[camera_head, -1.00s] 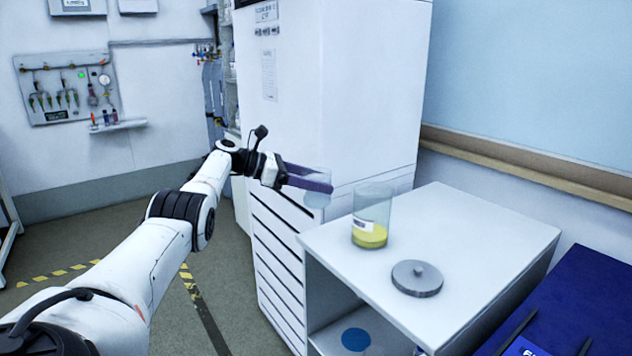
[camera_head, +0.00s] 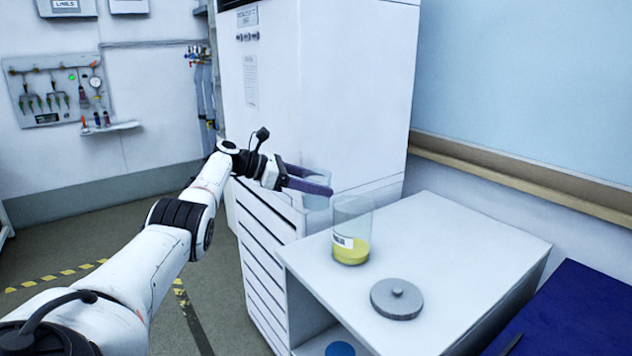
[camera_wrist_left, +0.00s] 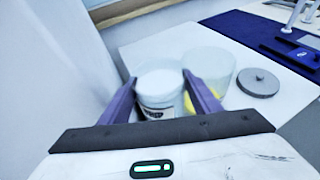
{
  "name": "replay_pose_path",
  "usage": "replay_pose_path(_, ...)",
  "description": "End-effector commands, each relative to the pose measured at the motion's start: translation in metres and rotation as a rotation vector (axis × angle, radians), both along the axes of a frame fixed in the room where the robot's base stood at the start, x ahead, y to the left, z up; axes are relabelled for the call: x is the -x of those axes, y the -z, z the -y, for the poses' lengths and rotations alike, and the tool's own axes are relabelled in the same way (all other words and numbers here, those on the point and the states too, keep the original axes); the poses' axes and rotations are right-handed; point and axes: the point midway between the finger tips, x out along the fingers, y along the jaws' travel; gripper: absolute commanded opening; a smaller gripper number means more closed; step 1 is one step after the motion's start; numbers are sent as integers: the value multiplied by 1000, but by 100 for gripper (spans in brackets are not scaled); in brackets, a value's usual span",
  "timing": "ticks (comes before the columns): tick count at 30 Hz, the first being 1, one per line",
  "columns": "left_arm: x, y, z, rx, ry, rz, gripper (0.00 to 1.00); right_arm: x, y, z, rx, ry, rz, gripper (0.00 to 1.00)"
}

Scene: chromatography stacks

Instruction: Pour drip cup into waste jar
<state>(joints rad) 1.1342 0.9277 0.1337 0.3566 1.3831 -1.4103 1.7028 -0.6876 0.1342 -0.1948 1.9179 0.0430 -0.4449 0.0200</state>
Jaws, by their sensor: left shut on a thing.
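The waste jar (camera_head: 352,231) is a clear glass jar with a label and yellow liquid at its bottom. It stands upright on the white cabinet top; its grey lid (camera_head: 397,298) lies beside it. My left gripper (camera_head: 316,188) is shut on the drip cup (camera_head: 317,201), a small clear cup, just left of the jar and about at its rim height. In the left wrist view the cup (camera_wrist_left: 160,82) sits between the purple fingers and looks roughly upright. The jar (camera_wrist_left: 208,72) shows right behind it, partly hidden by the right finger. My right gripper is not in view.
The white cabinet top (camera_head: 450,250) is clear around the jar and lid. A tall white cabinet (camera_head: 350,100) stands behind the gripper. A blue surface (camera_head: 570,310) lies at the lower right, with a wooden rail (camera_head: 520,175) along the wall.

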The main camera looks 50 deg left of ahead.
Motion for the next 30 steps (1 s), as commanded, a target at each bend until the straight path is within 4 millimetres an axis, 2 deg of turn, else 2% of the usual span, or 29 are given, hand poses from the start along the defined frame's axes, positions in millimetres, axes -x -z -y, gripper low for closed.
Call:
replay_pose_path(1, 0, -5, 0, -5, 0, 2, 26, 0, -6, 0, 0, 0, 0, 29)
replay_pose_path(18, 0, -20, 5, -59, 4, -7, 26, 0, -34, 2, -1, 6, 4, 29)
replay_pose_path(30, -1, -38, 8, -131, 3, -19, 26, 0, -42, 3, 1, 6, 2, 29)
